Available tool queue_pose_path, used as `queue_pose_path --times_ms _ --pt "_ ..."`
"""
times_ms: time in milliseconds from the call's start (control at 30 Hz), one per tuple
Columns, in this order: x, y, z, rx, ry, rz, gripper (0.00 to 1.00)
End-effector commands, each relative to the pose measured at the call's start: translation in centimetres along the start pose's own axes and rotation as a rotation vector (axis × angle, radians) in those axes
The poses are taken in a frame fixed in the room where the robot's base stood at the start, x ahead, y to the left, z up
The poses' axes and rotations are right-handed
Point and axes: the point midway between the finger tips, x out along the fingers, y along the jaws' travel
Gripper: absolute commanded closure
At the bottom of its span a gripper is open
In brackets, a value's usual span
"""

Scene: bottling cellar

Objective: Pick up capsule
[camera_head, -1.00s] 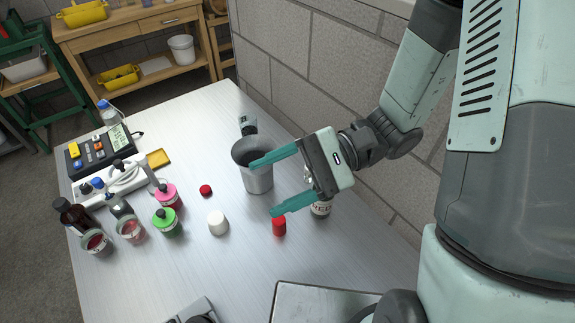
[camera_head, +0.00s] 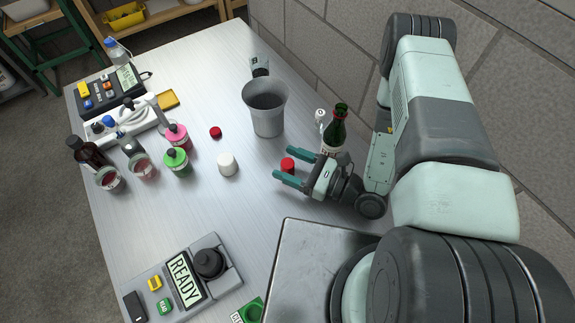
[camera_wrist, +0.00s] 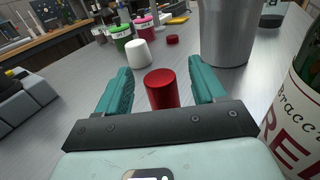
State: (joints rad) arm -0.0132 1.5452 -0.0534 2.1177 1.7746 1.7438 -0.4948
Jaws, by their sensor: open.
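The red capsule (camera_head: 288,164) stands upright on the metal table. In the wrist view the red capsule (camera_wrist: 162,89) sits between the two teal fingers, with a gap on each side. My gripper (camera_head: 282,166) is open and low over the table, its fingers pointing left on either side of the capsule. My gripper also fills the lower part of the wrist view (camera_wrist: 161,88). The capsule's lower end is hidden behind the gripper body in the wrist view.
A green bottle (camera_head: 336,130) stands close behind my gripper, and a metal bucket (camera_head: 268,118) stands beyond. A white cylinder (camera_head: 227,164) and a red cap (camera_head: 215,132) lie left. A console reading READY (camera_head: 184,279) is at the front.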

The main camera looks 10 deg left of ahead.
Motion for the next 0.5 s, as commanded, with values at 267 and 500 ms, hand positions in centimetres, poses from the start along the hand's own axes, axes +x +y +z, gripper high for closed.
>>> queue_pose_path --times_ms 267,500 --pt "2.9 0.1 0.1 -0.001 -0.001 0.003 0.31" --pt "3.1 0.0 0.1 -0.001 -0.001 0.001 0.31"
